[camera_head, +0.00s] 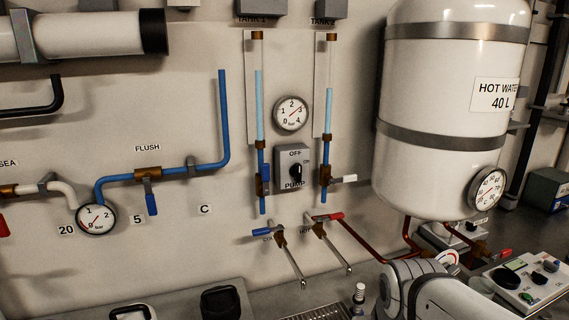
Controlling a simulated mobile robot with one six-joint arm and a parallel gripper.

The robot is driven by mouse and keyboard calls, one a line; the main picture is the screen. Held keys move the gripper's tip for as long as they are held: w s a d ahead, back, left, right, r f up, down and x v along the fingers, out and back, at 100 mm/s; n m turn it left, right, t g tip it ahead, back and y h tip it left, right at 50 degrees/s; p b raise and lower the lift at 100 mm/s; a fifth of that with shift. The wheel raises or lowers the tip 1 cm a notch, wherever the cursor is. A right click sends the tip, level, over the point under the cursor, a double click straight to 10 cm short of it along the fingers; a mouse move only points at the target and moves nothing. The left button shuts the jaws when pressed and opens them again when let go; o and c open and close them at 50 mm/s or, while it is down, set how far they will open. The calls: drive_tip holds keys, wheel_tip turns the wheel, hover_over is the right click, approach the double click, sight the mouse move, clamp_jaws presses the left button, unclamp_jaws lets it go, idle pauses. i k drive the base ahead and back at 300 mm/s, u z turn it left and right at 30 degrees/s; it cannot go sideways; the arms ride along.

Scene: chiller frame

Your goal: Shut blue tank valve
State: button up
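Below the TANK 1 sight tube (259,100), a valve with a blue lever (265,179) sits on a vertical blue pipe. The lever stands upright, in line with the pipe. The TANK 2 pipe to its right has a similar valve with a white lever (343,179), which points sideways to the right, across the pipe. My gripper is not in view. White rounded links of my arm show at the lower right, well below and right of the blue lever.
A pump switch (292,178) sits between the tank pipes. Below are taps with a blue handle (267,232) and a red handle (328,217). A FLUSH valve (150,190) with a hanging blue lever is at left. A hot water tank (440,150) bulges out at right.

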sight(266, 166)
drive_tip(key=z, duration=0.15)
drive_tip(key=k, duration=1.65)
drive_tip(key=u, duration=0.4)
drive_tip(key=i, duration=1.7)
drive_tip(key=u, duration=0.05)
